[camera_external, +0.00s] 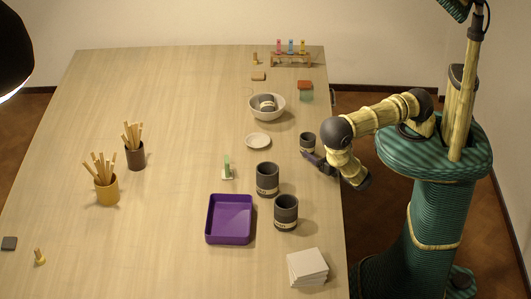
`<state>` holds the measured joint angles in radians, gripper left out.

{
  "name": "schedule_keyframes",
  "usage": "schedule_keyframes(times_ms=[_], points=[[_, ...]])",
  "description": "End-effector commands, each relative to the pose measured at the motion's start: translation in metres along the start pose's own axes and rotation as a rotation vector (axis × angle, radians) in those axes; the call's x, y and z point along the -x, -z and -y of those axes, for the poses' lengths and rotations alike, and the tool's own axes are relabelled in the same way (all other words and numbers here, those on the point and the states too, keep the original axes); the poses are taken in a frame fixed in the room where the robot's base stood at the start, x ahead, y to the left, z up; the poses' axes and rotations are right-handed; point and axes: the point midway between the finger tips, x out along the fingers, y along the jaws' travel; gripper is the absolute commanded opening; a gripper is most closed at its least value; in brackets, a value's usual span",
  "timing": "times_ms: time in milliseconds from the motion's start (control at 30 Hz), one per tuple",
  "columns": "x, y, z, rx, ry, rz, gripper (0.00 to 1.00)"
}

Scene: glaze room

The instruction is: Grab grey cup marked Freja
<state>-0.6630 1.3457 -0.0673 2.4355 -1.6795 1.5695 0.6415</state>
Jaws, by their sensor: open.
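Several dark grey cups with pale labels show, and the name on each label is too small to read. One small grey cup (307,140) stands near the table's right edge. Two larger ones, a grey cup (267,176) and another grey cup (286,208), stand nearer the front. My gripper (312,158) is open at the table's right edge, just in front of the small cup in the picture. I cannot tell whether it touches that cup.
A purple tray (230,240) lies left of the larger cups. A white saucer (258,141), a green-and-white item (227,170) and a stack of white tiles (307,265) are nearby. Stick holders (107,191) stand at left. A test-tube rack (291,59) is at the back.

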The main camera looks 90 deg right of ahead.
Motion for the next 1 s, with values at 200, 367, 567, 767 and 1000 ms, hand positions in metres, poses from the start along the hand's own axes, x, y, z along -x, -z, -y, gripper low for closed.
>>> schedule_keyframes(times_ms=[200, 367, 567, 767, 1000], points=[[-0.029, -0.001, 0.0, -0.002, 0.001, 0.001, 0.77], [-0.031, -0.001, 0.0, -0.001, 0.0, 0.001, 0.77], [-0.032, -0.001, 0.0, -0.001, 0.0, 0.001, 0.77], [-0.051, -0.003, 0.004, -0.001, 0.004, 0.001, 0.77], [-0.081, -0.004, 0.005, -0.003, 0.002, 0.002, 0.77]])
